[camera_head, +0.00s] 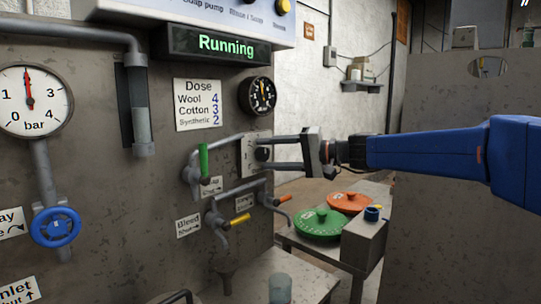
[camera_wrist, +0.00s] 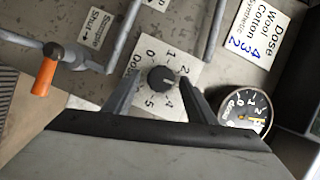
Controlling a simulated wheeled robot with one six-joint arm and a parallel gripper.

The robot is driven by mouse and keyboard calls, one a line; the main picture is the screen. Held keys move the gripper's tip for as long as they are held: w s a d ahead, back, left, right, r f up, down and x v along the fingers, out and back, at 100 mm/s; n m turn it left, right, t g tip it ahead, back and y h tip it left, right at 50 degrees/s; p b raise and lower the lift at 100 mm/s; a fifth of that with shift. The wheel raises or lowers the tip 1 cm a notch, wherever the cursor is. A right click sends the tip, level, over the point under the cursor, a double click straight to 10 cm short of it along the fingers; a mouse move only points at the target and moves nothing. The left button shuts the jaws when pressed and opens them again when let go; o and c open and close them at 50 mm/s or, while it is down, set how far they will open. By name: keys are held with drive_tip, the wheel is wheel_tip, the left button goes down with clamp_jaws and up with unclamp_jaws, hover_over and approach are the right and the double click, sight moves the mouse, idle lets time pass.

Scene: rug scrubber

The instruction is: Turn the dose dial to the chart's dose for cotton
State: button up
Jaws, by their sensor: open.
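The dose dial (camera_head: 263,154) is a dark round knob on a pale plate on the grey panel. In the wrist view the dial (camera_wrist: 162,79) shows numbers 0, 1, 2, 4 and 5; the 3 is hidden by a finger. A light mark seems to face right, near the 2, but is too small to read surely. My gripper (camera_head: 276,153) is open, its fingers on either side of the knob; I cannot tell whether they touch it. The dose chart (camera_head: 198,105) lists wool 4, cotton 3, synthetic 2. It also shows in the wrist view (camera_wrist: 262,35).
A black gauge (camera_head: 258,96) sits above the dial. A green lever (camera_head: 204,160), a yellow lever (camera_head: 239,219) and an orange lever (camera_head: 283,199) stand on pipes nearby. A display (camera_head: 224,45) reads "Running". Green (camera_head: 318,222) and orange (camera_head: 347,202) discs lie on a bench.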

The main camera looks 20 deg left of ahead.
drive_tip(key=shift+d, duration=0.15)
drive_tip(key=d+r, duration=0.2)
drive_tip(key=d, duration=1.5)
drive_tip(key=shift+s, duration=0.1)
drive_tip(key=shift+f, duration=0.1)
drive_tip(key=s+d+f+m+t+h, duration=0.1)
drive_tip(key=s+d+f+t+h, duration=0.1)
drive_tip(key=s+d+f+h, duration=0.6)
drive_tip(key=s+d+f+m+t+h, duration=0.1)
drive_tip(key=s+d+f+h, duration=0.7)
drive_tip(key=s+d+f, duration=1.4)
drive_tip(key=d+f+t, duration=0.1)
drive_tip(key=d+f, duration=0.2)
drive_tip(key=d, duration=0.4)
drive_tip(key=shift+s+d+f+m+t+h, duration=0.2)
drive_tip(key=shift+s+d+m+t+h, duration=0.1)
drive_tip(key=shift+s+d+m+h, duration=0.1)
